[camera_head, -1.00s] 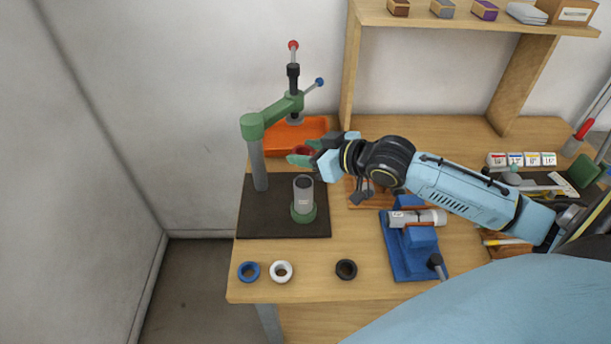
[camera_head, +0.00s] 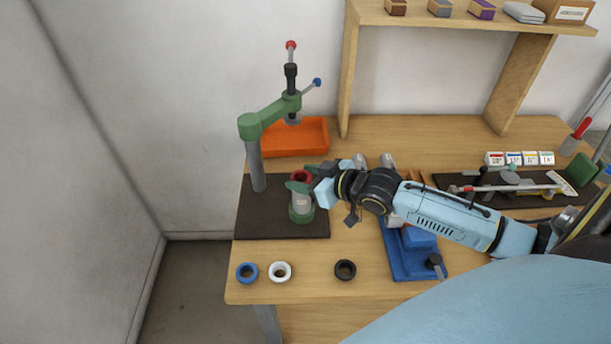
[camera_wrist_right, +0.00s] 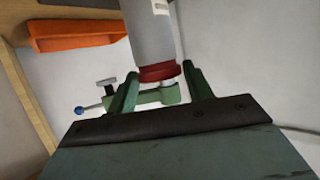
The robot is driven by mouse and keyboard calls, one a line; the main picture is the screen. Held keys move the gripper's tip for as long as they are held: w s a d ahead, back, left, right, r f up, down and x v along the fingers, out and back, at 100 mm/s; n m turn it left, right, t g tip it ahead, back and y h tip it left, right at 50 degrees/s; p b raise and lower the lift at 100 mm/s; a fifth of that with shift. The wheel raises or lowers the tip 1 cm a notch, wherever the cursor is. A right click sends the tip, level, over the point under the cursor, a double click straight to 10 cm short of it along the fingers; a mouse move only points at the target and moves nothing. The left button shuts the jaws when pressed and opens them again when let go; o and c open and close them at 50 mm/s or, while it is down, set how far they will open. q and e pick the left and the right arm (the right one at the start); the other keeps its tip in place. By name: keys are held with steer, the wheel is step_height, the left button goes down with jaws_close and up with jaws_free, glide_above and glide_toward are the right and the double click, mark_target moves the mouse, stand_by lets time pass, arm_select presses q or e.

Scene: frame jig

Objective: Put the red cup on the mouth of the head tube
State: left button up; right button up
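The head tube (camera_head: 301,203) is a grey upright cylinder in a green collar on the dark mat. The red cup (camera_head: 300,176) is at the tube's upper mouth, in line with it. In the right wrist view the red cup (camera_wrist_right: 159,72) meets the end of the grey tube (camera_wrist_right: 151,35) with no clear gap; whether it is fully seated I cannot tell. My right gripper (camera_head: 303,179) is at the mouth, its green fingers on both sides of the cup. In the wrist view the fingers (camera_wrist_right: 160,82) appear to touch the cup's sides. My left gripper is not in view.
A green press (camera_head: 258,127) with an overhead arm stands behind the tube on the dark mat (camera_head: 262,222). An orange tray (camera_head: 312,138) lies behind. A blue fixture (camera_head: 404,258) stands right. Blue (camera_head: 247,272), white (camera_head: 280,271) and black (camera_head: 345,270) rings lie in front.

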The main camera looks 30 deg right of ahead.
steer(key=o, duration=0.3)
steer(key=shift+r, duration=0.15)
steer(key=p+v, duration=0.1)
steer(key=v, duration=1.1)
